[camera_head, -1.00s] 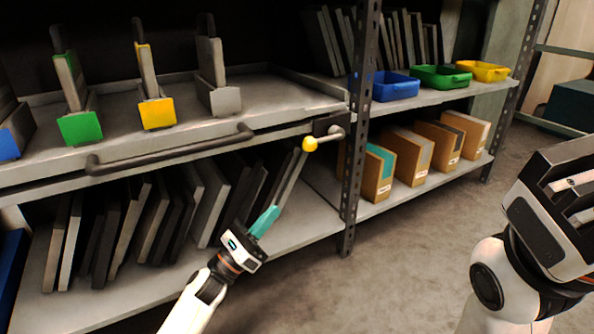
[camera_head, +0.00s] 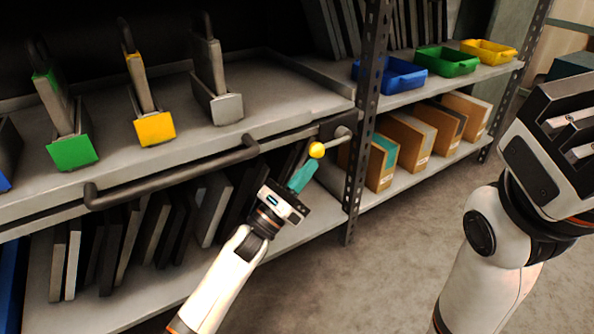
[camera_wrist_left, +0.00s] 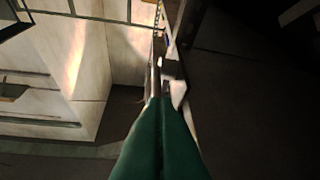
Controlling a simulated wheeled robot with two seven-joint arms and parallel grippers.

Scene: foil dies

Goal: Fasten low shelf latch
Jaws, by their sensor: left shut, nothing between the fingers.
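The latch is a short lever with a yellow knob (camera_head: 317,150) at its left end and a grey pivot (camera_head: 342,132) on a dark plate at the drawer's right front corner. The lever slants down to the left from the pivot. My left gripper (camera_head: 311,164) has teal fingers shut together and empty, pointing up at the knob from just below. I cannot tell whether they touch it. In the left wrist view the fingers (camera_wrist_left: 158,102) are pressed together, and the knob cannot be made out. My right gripper (camera_head: 575,122) is partly cut off at the right edge; its fingertips are unclear.
A dark bar handle (camera_head: 170,172) runs along the front of the shelf drawer (camera_head: 275,95). An upright perforated post (camera_head: 362,130) stands right of the latch. Dark panels (camera_head: 215,210) stand below. Bins and boxes fill the right shelves. The floor (camera_head: 385,265) is clear.

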